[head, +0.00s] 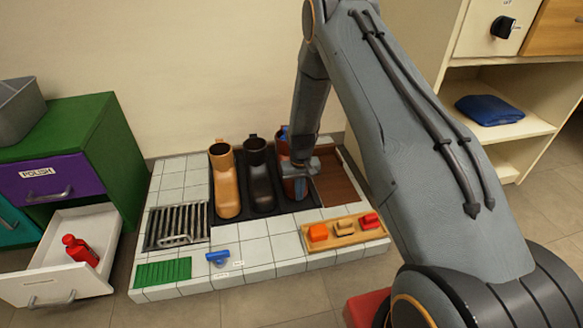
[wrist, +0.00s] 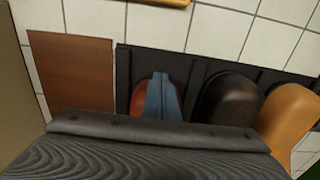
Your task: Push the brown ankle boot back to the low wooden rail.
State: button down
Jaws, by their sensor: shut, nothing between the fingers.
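The reddish-brown boot (head: 283,150) stands at the right end of the row of boots on the black mat, mostly hidden behind my gripper in the head view. In the wrist view, its rounded toe (wrist: 139,103) shows on both sides of my fingers. My gripper (head: 300,190) is shut and empty, pointing down in front of or over the boot's toe; the shut fingers (wrist: 163,85) also show in the wrist view. I cannot tell whether they touch the boot. I cannot make out a low wooden rail behind the boots; my arm hides part of that area.
A dark boot (head: 260,180) and a tan boot (head: 225,185) stand close on the left. A flat brown board (head: 336,188) lies on the right. A wooden tray (head: 347,240) with small blocks is in front. A metal grate (head: 176,226) and an open drawer (head: 60,282) are farther left.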

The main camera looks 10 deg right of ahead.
jog(key=shift+w+b, duration=2.35)
jog(key=shift+w, duration=1.5)
jog(key=shift+s+r+p, duration=0.35)
jog(key=shift+s+p, duration=0.35)
jog(key=shift+p, duration=0.15)
jog(key=shift+s+r+p, duration=0.4)
jog(key=shift+s+p, duration=0.35)
jog(key=shift+p, duration=0.1)
jog(key=shift+s+r+p, duration=0.35)
jog(key=shift+s+p, duration=0.35)
jog(key=shift+p, duration=0.15)
notch_tip(320, 180, up, 10)
jog(key=s+p, duration=0.2)
jog(key=p, duration=0.5)
jog(key=shift+p, duration=0.4)
